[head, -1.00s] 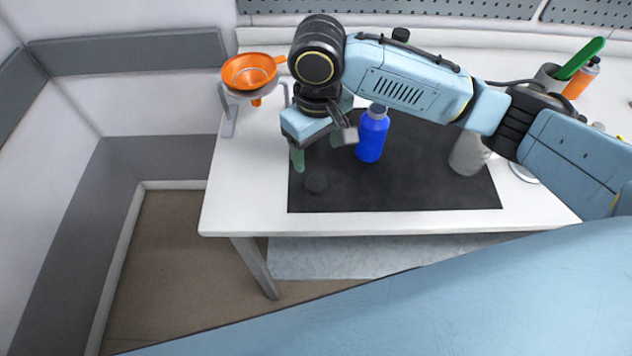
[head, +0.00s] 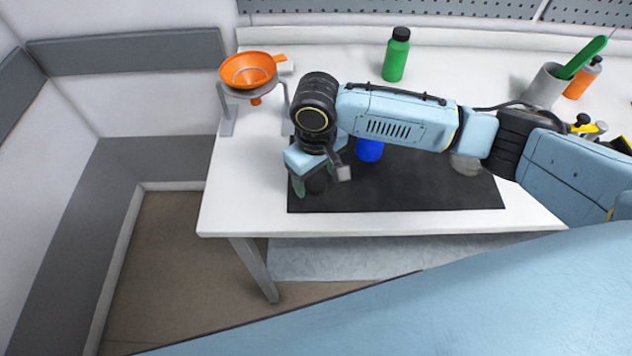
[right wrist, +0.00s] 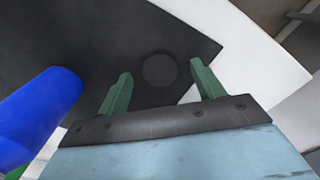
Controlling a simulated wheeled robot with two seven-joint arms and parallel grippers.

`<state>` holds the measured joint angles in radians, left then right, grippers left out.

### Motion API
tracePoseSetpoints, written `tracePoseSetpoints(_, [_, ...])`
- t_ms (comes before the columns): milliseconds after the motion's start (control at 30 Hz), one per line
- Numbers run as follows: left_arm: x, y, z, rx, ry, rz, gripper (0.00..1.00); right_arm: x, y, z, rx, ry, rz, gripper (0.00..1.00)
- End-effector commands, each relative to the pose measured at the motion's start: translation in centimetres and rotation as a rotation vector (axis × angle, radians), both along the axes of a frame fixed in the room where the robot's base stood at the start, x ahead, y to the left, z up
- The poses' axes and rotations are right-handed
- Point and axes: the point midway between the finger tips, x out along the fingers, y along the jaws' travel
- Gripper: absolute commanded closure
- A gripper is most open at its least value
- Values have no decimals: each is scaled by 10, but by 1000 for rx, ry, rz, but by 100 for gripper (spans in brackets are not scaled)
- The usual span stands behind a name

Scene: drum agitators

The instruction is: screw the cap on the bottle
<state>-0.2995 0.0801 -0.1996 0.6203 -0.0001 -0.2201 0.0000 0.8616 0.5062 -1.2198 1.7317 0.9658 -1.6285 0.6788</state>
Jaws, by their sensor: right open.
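The black cap (head: 317,183) lies flat on the dark mat (head: 430,195) near its front left corner. In the right wrist view the cap (right wrist: 159,70) shows between and beyond the two green fingertips. My right gripper (head: 307,186) is open and empty, pointing down just above the cap. The blue bottle (head: 369,151) stands on the mat to the right of the gripper; my arm hides its top in the head view. In the right wrist view the bottle (right wrist: 38,112) is at the left. My left gripper is not in view.
An orange funnel (head: 249,70) sits in a stand at the table's left. A green bottle (head: 396,55) stands at the back. A pale container (head: 466,164) is partly hidden under my arm. A grey cup (head: 546,86) and an orange bottle (head: 583,79) stand at the back right.

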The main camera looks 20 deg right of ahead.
Motion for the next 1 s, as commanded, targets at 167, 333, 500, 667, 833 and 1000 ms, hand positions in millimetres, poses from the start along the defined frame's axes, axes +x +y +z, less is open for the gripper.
tracePoseSetpoints(167, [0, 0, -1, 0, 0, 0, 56, 0, 0, -11, 0, -1, 1, 33])
tracePoseSetpoints(333, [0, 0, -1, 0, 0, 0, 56, 0, 0, -11, 1, -2, 1, 33])
tracePoseSetpoints(500, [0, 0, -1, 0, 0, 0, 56, 0, 0, -10, 1, -2, 1, 38])
tracePoseSetpoints(667, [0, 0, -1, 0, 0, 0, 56, 0, 0, -10, 1, -2, 1, 59])
tracePoseSetpoints(833, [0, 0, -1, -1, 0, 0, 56, 0, 0, -10, 1, -2, 1, 80])
tracePoseSetpoints(1000, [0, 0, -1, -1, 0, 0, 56, 0, 0, -10, 1, -2, 1, 80])
